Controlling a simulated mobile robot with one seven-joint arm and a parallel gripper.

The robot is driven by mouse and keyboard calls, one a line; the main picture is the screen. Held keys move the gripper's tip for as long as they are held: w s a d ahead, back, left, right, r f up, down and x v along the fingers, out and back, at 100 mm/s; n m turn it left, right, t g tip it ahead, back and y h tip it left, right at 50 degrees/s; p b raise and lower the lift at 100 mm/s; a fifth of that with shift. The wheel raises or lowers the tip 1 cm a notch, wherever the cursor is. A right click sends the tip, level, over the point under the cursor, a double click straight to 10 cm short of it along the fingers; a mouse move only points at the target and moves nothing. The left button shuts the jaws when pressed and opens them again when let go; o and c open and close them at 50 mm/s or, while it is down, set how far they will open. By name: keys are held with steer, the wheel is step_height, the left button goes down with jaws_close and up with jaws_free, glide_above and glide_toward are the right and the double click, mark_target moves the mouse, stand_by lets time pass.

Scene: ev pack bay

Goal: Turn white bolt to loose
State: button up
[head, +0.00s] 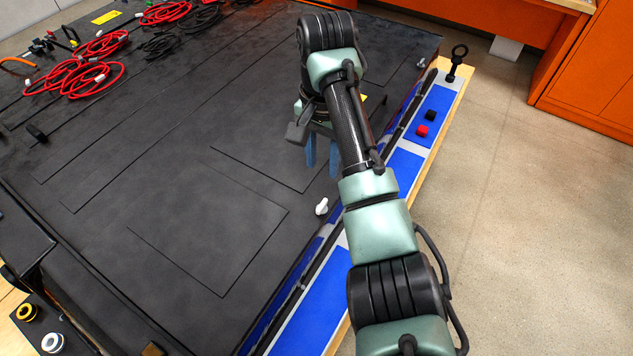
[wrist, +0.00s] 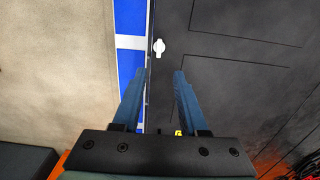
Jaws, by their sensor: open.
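A white bolt (head: 321,207) with a winged head stands near the right edge of the black pack lid (head: 215,215). It also shows in the wrist view (wrist: 159,47), ahead of my fingertips and between their lines. My gripper (head: 321,162) is over the lid, beyond the nearer bolt in the head view. In the wrist view my gripper (wrist: 160,75) has its two blue fingers apart with nothing between them. My arm partly hides the gripper in the head view.
A blue and grey ledge (head: 318,300) runs along the lid's right side, with a red cube (head: 422,131), a black cube (head: 430,115) and a black ring-topped piece (head: 457,60). Red cables (head: 75,85) lie far left. An orange cabinet (head: 595,75) stands right. The lid's middle is clear.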

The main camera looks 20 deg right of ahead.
steer(key=b, duration=0.4)
glide_above(322, 204)
step_height(322, 204, down, 6)
steer(key=shift+r, duration=0.25)
steer(key=shift+f+p, duration=0.35)
steer(key=shift+p, duration=0.2)
step_height(322, 204, down, 6)
steer(key=shift+f+p, duration=0.15)
steer(key=shift+p, duration=0.5)
steer(key=shift+s, duration=0.1)
jaws_close()
